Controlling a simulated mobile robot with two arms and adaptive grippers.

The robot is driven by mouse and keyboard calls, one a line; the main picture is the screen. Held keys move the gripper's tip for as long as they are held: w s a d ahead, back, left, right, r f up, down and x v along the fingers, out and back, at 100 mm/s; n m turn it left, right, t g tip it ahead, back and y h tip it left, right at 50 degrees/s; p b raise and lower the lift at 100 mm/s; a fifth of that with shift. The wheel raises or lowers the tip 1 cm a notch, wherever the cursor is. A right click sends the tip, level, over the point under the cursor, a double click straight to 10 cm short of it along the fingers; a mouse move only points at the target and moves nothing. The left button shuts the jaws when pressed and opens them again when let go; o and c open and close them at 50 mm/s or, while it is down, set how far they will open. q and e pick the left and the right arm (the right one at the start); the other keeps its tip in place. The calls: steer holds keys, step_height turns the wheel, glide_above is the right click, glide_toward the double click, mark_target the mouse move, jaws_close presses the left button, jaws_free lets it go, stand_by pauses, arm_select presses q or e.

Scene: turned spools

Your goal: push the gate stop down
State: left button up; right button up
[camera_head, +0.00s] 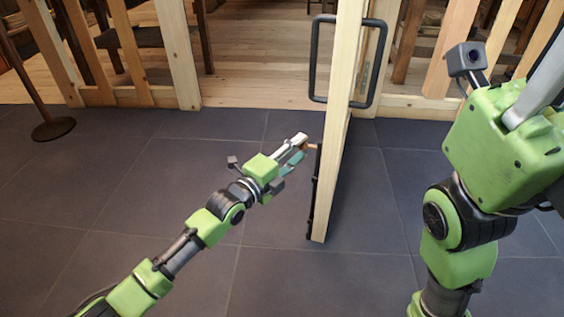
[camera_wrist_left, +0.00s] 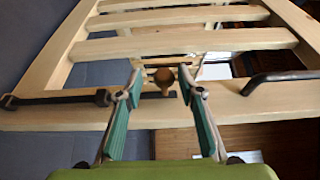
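The wooden gate (camera_head: 345,90) stands open, seen nearly edge-on in the head view. The gate stop is a dark rod (camera_head: 313,195) along the lower part of its left side, reaching close to the floor. A small brown knob (camera_head: 311,146) is at its upper end. In the left wrist view the dark rod (camera_wrist_left: 50,99) runs along a gate rail, and the round knob (camera_wrist_left: 164,77) appears between the fingertips. My left gripper (camera_head: 301,144) is open at the knob; contact is unclear. My right gripper (camera_head: 545,85) is raised at the right, its fingers partly out of frame.
A black pull handle (camera_head: 316,55) is on the gate above the knob. Wooden fence panels (camera_head: 175,50) stand on both sides of the opening. A dark post on a round base (camera_head: 53,128) stands at the left.

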arm_select(q)
steer(key=v, duration=1)
